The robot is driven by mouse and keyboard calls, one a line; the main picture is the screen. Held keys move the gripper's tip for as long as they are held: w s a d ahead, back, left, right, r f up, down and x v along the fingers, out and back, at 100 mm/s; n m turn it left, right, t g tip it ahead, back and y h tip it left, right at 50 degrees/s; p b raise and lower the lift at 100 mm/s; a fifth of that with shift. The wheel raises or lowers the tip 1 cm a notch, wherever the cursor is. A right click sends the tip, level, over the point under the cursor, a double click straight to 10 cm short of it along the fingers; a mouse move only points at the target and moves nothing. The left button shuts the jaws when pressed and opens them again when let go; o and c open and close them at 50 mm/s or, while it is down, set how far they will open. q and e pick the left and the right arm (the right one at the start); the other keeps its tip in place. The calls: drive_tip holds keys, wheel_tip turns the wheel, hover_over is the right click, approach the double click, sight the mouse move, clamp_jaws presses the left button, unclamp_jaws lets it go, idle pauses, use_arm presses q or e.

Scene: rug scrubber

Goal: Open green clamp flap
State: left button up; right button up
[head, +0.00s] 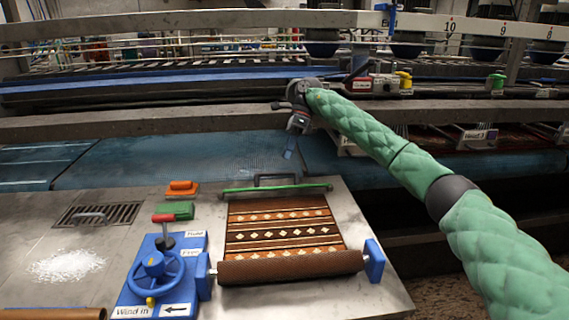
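The green clamp flap (240,190) is a thin green bar lying across the far end of the patterned rug (284,224). A dark handle (270,176) stands at its back edge. The bar looks flat on the metal table. My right gripper (288,153) hangs above and behind the handle in the picture, fingers pointing down. It appears apart from the flap and holds nothing that I can see. Its fingers overlap from this angle, so their opening is unclear. My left gripper is out of view.
A rug roller (290,266) sits at the table's front. Left of it is a blue crank unit (155,272) with a red-knobbed lever (164,228). Rails cross behind.

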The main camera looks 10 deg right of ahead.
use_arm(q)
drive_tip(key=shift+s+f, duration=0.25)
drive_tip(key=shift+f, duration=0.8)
use_arm(e)
drive_tip(key=v, duration=0.3)
drive_tip(key=shift+c, duration=0.3)
